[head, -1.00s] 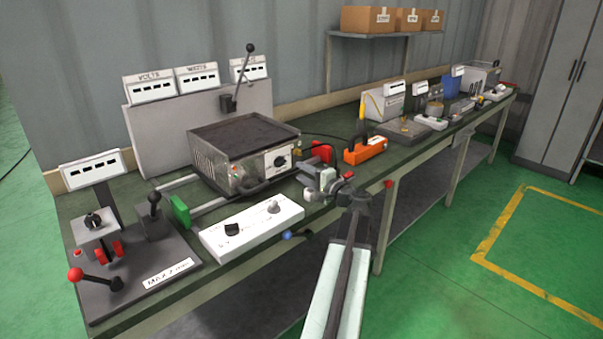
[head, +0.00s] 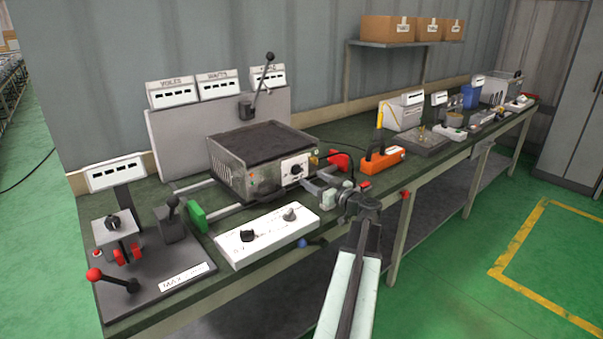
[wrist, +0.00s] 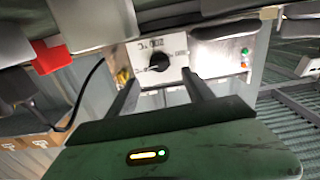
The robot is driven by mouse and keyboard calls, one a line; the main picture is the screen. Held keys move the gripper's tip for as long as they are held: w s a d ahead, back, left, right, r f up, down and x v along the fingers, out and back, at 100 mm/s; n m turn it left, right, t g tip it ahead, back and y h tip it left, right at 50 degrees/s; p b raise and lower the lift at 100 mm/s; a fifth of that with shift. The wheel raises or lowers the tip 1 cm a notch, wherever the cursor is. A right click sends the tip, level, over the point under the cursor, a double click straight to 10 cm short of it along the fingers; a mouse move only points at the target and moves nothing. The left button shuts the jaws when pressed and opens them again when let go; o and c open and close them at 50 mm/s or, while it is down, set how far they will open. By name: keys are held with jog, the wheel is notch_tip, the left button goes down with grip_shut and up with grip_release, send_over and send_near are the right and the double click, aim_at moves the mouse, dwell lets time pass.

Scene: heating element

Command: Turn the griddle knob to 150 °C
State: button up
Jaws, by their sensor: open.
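The griddle (head: 262,140) is a metal box with a dark flat top, standing on the bench. Its black knob (head: 297,170) sits on a white dial plate on the front face. In the wrist view the knob (wrist: 159,62) lies between the two dark fingertips of my gripper (wrist: 160,78), which are apart. In the head view my gripper (head: 314,184) is just in front of the dial face. I cannot tell whether the fingers touch the knob.
A white control box (head: 268,234) with two knobs lies in front of the griddle. An orange block (head: 382,161) and a red piece (head: 340,160) are to its right. A lever board (head: 150,262) stands at the left. The green floor in front is free.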

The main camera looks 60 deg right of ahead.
jog(key=x, duration=0.7)
grip_shut()
jog(key=m, duration=0.3)
grip_release()
send_near(300, 171)
jog(key=shift+w+d, duration=0.2)
jog(key=shift+w, duration=0.4)
